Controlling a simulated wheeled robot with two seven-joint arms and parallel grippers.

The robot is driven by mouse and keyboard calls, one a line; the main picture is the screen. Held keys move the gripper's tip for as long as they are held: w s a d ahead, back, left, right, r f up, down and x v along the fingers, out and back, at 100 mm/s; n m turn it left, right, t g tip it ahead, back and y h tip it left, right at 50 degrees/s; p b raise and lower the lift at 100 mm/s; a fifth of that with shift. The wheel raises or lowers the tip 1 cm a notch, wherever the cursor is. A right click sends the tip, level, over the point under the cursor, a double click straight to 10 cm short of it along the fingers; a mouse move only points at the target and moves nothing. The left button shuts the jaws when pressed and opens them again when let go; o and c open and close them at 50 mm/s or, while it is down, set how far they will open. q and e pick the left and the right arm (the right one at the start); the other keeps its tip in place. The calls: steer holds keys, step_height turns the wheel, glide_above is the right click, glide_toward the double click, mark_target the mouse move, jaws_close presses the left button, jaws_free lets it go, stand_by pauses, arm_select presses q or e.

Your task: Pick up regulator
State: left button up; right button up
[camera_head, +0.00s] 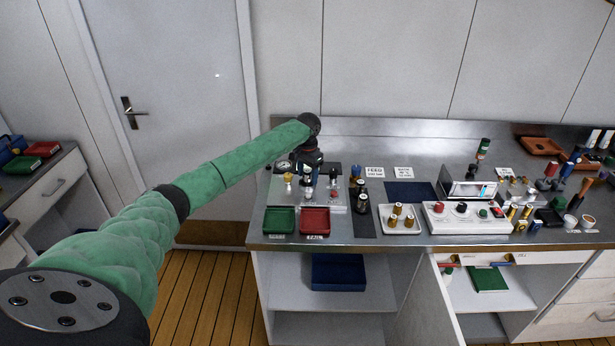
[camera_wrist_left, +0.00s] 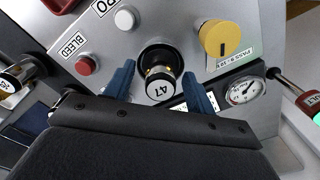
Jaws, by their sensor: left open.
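The regulator, a small black and brass cylinder with a white top marked 47 (camera_wrist_left: 160,82), stands in a round dark socket on a grey metal panel (camera_wrist_left: 190,45) in the left wrist view. My left gripper (camera_wrist_left: 160,85) is open, with one blue finger on each side of the regulator. Whether the fingers touch it cannot be told. In the head view my left gripper (camera_head: 308,158) is over the panel (camera_head: 283,192) at the left of the steel counter, and its arm hides part of that area. My right gripper is not in view.
On the panel are a yellow knob (camera_wrist_left: 215,37), a gauge (camera_wrist_left: 243,91) and a red button (camera_wrist_left: 87,66). A green tray (camera_head: 279,221) and a red tray (camera_head: 315,221) stand in front of it. To the right are more cylinders and a white tray (camera_head: 399,219).

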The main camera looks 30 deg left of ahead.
arm_select(q)
steer(key=shift+f, duration=0.3)
jaws_close()
steer(key=shift+r, duration=0.1)
